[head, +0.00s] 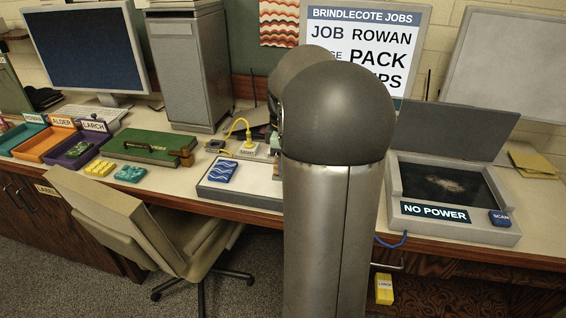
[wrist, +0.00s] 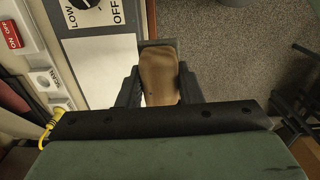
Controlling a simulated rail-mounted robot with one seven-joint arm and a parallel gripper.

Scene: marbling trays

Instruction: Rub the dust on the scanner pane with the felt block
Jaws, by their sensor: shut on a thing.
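The scanner (head: 395,215) stands on the right of the counter with its grey lid (head: 455,132) raised. Its dark pane (head: 420,183) carries a pale dust smudge (head: 450,184) near the middle. My gripper (wrist: 158,88) is shut on a brown block with rounded edges, which I take to be the felt block (wrist: 158,72). It is over the counter's front edge, away from the scanner pane.
A "NO POWER" label (head: 435,212) and a blue SCAN button (head: 500,218) are on the scanner's front. A dial panel (wrist: 112,42), a red switch (wrist: 11,34) and a yellow cord (wrist: 48,127) are near my gripper. A chair (head: 185,235) stands before the counter.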

